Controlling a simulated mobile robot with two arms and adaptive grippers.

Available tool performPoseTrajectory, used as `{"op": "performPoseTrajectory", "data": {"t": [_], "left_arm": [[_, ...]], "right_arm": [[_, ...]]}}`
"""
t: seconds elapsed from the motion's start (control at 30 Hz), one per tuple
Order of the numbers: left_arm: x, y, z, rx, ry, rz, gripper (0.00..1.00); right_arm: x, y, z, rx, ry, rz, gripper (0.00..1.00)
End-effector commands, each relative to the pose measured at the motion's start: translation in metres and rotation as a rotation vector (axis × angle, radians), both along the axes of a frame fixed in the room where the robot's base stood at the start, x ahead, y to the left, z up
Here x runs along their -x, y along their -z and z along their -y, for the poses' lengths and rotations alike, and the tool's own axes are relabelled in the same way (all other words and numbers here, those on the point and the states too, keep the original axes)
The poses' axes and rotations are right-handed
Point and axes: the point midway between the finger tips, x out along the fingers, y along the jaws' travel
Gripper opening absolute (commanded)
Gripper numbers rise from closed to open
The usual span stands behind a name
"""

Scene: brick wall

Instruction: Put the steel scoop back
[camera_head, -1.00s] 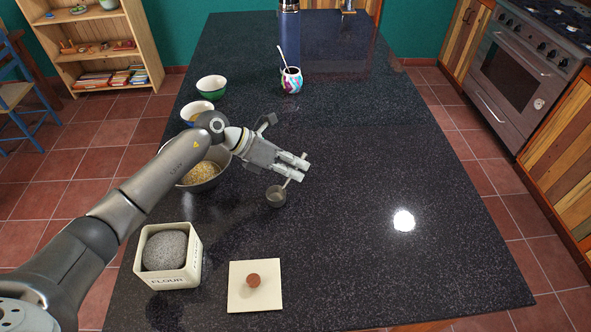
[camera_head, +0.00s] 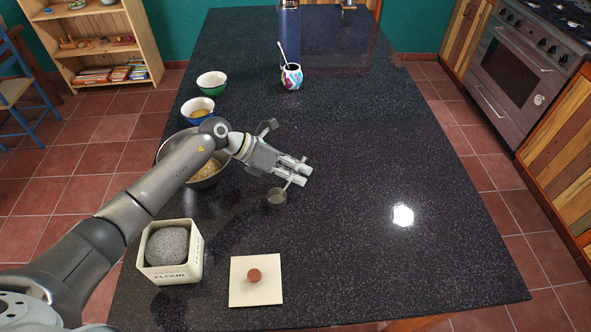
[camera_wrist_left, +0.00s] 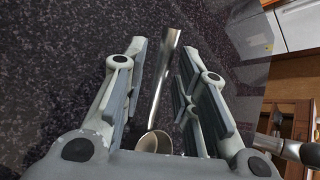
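The steel scoop (camera_head: 277,197) is on the dark countertop, its small cup below my left gripper and its thin handle rising toward the fingers. My left gripper (camera_head: 304,175) is over the middle of the counter. In the left wrist view the scoop's handle (camera_wrist_left: 165,72) runs between the spread fingers of the left gripper (camera_wrist_left: 164,82), with a gap on each side. The scoop's cup (camera_wrist_left: 155,142) is partly hidden by the gripper's body. My right gripper is not in view.
A square FLOUR canister (camera_head: 184,275) holding a grey rounded mass stands front left, its lid (camera_head: 255,292) beside it. A bowl of grains (camera_head: 207,172) is partly behind my arm. Two small bowls and a patterned cup (camera_head: 291,77) stand farther back. The counter's right side is clear.

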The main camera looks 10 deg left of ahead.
Motion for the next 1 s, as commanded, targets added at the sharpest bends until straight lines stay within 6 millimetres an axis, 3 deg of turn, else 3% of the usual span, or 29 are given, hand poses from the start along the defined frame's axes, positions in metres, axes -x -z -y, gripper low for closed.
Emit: {"op": "performPoseTrajectory", "data": {"t": [0.13, 0.27, 0.7, 1.0], "left_arm": [[0.0, -0.006, 0.0, 0.001, 0.0, 0.001, 0.27], [0.003, -0.013, -0.018, -0.003, -0.002, 0.004, 0.27], [0.022, -0.068, -0.081, -0.002, -0.001, 0.002, 0.27], [0.026, -0.079, -0.09, 0.0, 0.0, 0.0, 0.27]], "right_arm": [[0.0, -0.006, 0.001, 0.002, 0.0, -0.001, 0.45], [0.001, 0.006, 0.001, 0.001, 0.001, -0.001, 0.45], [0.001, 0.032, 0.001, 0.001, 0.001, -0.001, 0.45], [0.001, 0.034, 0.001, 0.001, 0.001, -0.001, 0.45]]}}
